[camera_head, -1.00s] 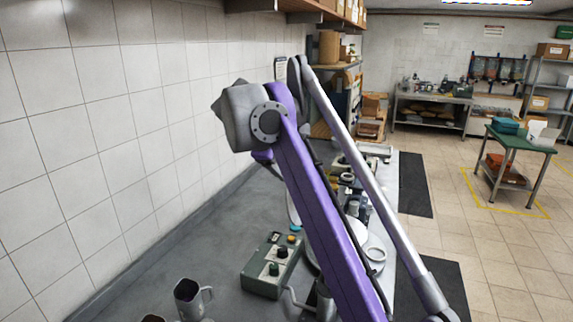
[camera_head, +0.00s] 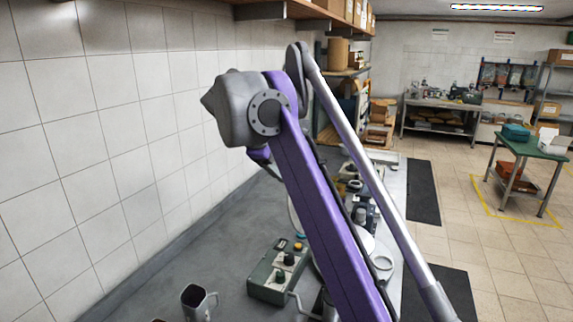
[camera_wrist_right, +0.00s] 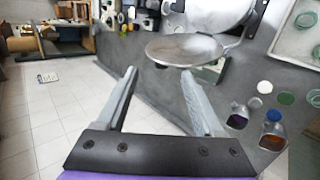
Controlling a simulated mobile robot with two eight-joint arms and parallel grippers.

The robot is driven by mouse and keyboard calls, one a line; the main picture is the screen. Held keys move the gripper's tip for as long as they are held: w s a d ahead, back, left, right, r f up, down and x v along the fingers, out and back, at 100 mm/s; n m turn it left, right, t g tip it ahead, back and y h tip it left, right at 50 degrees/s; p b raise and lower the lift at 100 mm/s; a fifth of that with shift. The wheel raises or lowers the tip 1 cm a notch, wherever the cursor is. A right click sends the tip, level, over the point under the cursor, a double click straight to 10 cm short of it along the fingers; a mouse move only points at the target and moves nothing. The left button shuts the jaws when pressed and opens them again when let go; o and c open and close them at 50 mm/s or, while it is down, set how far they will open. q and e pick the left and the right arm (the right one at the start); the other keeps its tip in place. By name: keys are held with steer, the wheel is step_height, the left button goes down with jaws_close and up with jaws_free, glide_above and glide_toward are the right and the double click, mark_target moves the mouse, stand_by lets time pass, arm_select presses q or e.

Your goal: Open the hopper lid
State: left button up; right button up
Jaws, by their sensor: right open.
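My right gripper (camera_wrist_right: 158,75) is open and empty in the right wrist view, its two grey fingers spread apart. Ahead of the fingertips is a round, dull metal disc (camera_wrist_right: 184,49), seen at a slant. Just above it is a pale, rounded metal body (camera_wrist_right: 218,12), cut by the top edge. These look like parts of the hopper, but I cannot tell for certain which is the lid. In the head view my purple arm hides much of the bench behind it, and the right fingers do not show. My left gripper is in neither view.
A green control box (camera_head: 276,277) with knobs and a metal mug (camera_head: 195,302) stand on the grey bench left of my arm. A tiled wall (camera_head: 95,130) borders the bench. In the wrist view, a blue-capped bottle (camera_wrist_right: 272,128) stands right of the fingers.

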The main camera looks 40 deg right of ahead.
steer(key=w+v, duration=0.1)
steer(key=v, duration=0.6)
steer(key=shift+s+a, duration=0.2)
steer(key=shift+a, duration=0.05)
stand_by(0.5)
